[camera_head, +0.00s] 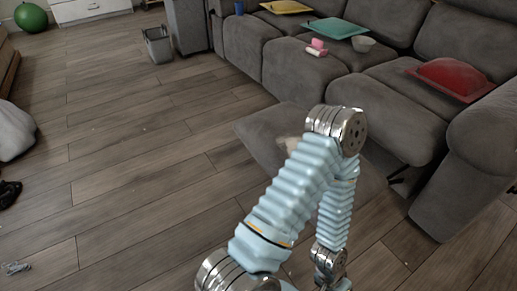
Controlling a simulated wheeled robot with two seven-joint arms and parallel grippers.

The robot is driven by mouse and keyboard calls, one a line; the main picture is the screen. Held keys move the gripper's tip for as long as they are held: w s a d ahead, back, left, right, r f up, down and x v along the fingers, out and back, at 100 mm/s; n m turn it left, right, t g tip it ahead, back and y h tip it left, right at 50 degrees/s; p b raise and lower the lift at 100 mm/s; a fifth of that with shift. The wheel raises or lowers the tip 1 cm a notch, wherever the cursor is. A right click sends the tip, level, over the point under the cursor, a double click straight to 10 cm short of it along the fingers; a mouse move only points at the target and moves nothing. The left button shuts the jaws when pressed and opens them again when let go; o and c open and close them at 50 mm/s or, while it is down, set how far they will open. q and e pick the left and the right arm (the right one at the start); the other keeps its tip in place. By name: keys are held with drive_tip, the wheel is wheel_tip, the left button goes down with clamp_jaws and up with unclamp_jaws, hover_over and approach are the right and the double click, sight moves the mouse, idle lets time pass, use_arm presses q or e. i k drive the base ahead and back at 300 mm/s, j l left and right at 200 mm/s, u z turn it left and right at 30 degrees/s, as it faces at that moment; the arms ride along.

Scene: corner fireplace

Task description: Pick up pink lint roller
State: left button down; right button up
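The pink lint roller (317,46) lies on a seat of the grey sofa (290,67), in the upper middle of the head view. It has a pink part and a paler roll at its lower left. It is small at this distance. One of my arms rises from the bottom of the view, bends at the elbow and runs down out of the picture. Neither gripper shows. Nothing covers the lint roller.
A raised footrest (262,136) juts out behind my arm. A grey bin (158,46) stands on the floor.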

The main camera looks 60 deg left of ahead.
sight(316, 48)
drive_tip(key=i+l+u, duration=0.1)
drive_tip(key=u, duration=0.3)
drive_tip(key=i+l+u, duration=0.1)
drive_tip(key=l+u, duration=0.15)
drive_tip(key=u, duration=0.15)
drive_tip(key=l+u, duration=0.2)
drive_tip(key=u, duration=0.2)
drive_tip(key=i+l+u, duration=0.1)
drive_tip(key=l+u, duration=0.15)
drive_tip(key=u, duration=0.15)
drive_tip(key=l+u, duration=0.25)
drive_tip(key=u, duration=0.15)
drive_tip(key=i+l, duration=0.15)
drive_tip(key=l, duration=0.2)
drive_tip(key=i+l, duration=0.15)
drive_tip(key=l, duration=0.2)
drive_tip(key=k+l, duration=0.15)
drive_tip(key=k, duration=0.25)
